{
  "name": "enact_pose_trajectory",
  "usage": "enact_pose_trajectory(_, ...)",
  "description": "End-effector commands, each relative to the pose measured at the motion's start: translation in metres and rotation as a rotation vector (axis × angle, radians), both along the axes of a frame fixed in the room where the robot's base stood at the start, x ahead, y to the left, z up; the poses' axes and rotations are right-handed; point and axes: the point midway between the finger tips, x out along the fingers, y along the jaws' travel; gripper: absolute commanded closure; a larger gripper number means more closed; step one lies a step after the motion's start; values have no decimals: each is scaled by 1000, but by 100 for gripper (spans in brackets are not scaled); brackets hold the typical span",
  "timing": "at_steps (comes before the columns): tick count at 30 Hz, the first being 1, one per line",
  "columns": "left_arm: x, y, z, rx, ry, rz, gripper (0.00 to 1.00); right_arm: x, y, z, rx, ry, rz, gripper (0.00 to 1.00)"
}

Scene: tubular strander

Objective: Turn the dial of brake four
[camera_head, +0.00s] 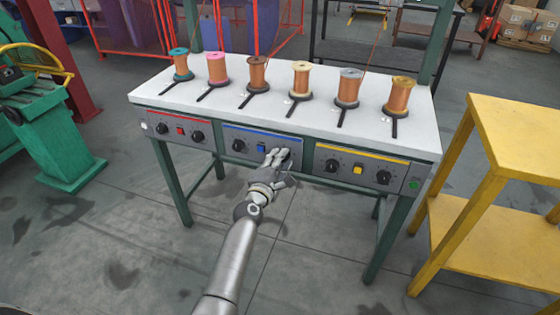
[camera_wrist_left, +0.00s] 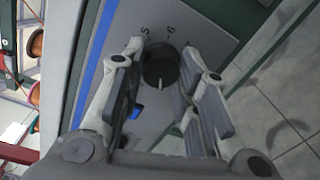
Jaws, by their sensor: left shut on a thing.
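The dial of brake four is the black knob at the right end of the blue-striped panel (camera_head: 226,131). In the left wrist view, this dial (camera_wrist_left: 160,66) sits between the two fingers, with a pale pointer mark facing down the picture and printed numbers around it. My left gripper (camera_head: 279,155) reaches up to the panel and is shut on the dial. The fingers also show in the left wrist view (camera_wrist_left: 158,84), one on each side of the knob. In the head view the gripper mostly hides this dial. My right gripper is not in view.
A red-striped panel (camera_head: 179,117) is to the left and a yellow-striped panel (camera_head: 362,154) to the right, each with black dials. Several wire spools stand on the white tabletop (camera_head: 225,100). A yellow table (camera_head: 520,120) stands at right. The floor in front is clear.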

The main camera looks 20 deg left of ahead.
Motion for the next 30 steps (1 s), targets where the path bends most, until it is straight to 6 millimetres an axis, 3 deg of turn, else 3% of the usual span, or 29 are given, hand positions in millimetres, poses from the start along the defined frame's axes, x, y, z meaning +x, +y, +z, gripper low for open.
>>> enact_pose_trajectory(19, 1, 2, 1, -52, -3, 3, 95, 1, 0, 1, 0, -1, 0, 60)
enact_pose_trajectory(20, 1, 2, 1, -52, -3, 3, 68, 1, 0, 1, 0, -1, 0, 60)
enact_pose_trajectory(24, 0, 1, 1, -51, -3, 3, 50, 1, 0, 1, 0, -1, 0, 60)
enact_pose_trajectory(30, 0, 1, 0, -50, -1, 2, 48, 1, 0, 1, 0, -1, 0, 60)
